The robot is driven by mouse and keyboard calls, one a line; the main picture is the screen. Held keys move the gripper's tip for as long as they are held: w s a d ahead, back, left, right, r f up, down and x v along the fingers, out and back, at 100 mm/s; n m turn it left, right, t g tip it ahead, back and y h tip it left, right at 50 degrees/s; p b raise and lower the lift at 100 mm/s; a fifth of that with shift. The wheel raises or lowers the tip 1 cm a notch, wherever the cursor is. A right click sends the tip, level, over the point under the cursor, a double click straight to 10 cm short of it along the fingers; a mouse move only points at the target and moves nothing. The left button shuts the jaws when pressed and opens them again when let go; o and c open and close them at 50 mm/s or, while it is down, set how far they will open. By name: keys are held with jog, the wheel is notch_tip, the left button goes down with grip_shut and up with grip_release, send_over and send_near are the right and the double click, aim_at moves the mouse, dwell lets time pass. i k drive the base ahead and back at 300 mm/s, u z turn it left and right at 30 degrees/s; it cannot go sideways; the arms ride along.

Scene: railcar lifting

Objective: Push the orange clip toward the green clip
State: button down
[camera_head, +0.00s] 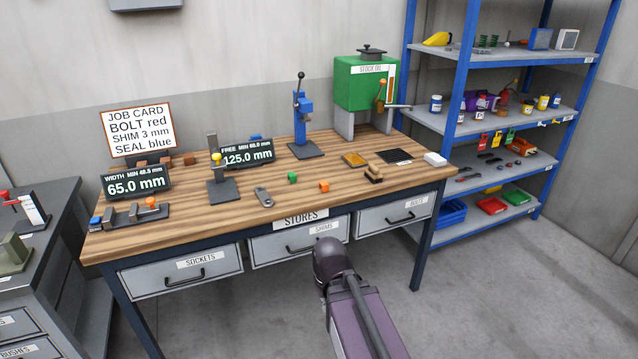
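A small orange block-like piece (324,186), which I take for the orange clip, sits on the wooden workbench (240,210) near its front middle. A small green block-like piece (292,177), which I take for the green clip, lies to its left and slightly farther back. They are apart, with a short stretch of bare wood between them. My arm reaches up from the bottom of the view, in front of the bench's drawers. No gripper fingers show.
A grey slotted lever piece (263,196) lies left of the green piece. A blue press (303,115) stands behind. An amber tray (354,159), wooden blocks (374,174) and a black mat (394,156) lie to the right. Digital readouts (247,154) stand at the back left.

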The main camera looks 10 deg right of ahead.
aim_at(323, 185)
jog(key=z, duration=0.05)
jog(key=i, duration=0.9)
jog(key=z, duration=0.25)
